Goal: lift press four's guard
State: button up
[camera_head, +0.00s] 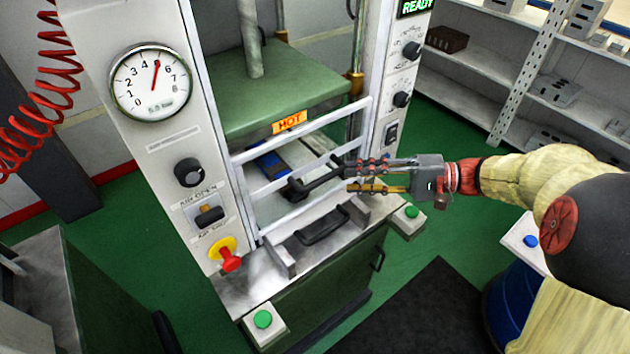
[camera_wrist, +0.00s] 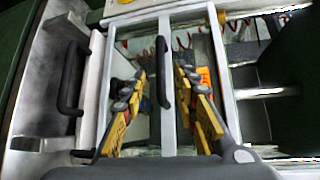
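The press guard (camera_head: 290,219) is a pale frame of horizontal bars across the front opening of the press, below the green platen. Its black bar handle (camera_head: 314,181) sits on the middle bar. In the wrist view, the guard's bar (camera_wrist: 166,125) and black handle (camera_wrist: 164,72) lie between my yellow-padded fingers (camera_wrist: 160,78). The fingers are apart, with a gap on both sides of the handle. No press number is readable.
A second black handle (camera_head: 322,226) is on a metal plate below the guard. The green platen (camera_head: 280,100) carries a HOT label (camera_head: 289,122). A red stop button (camera_head: 230,261) is on the left column. Shelves (camera_head: 530,85) stand at the right.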

aim_at(329, 178)
jog(key=shift+b+x, duration=0.55)
jog(key=shift+x, duration=3.3)
jog(key=shift+w+r, duration=0.1)
jog(key=c, duration=0.3)
jog(key=c, duration=0.4)
grip_shut()
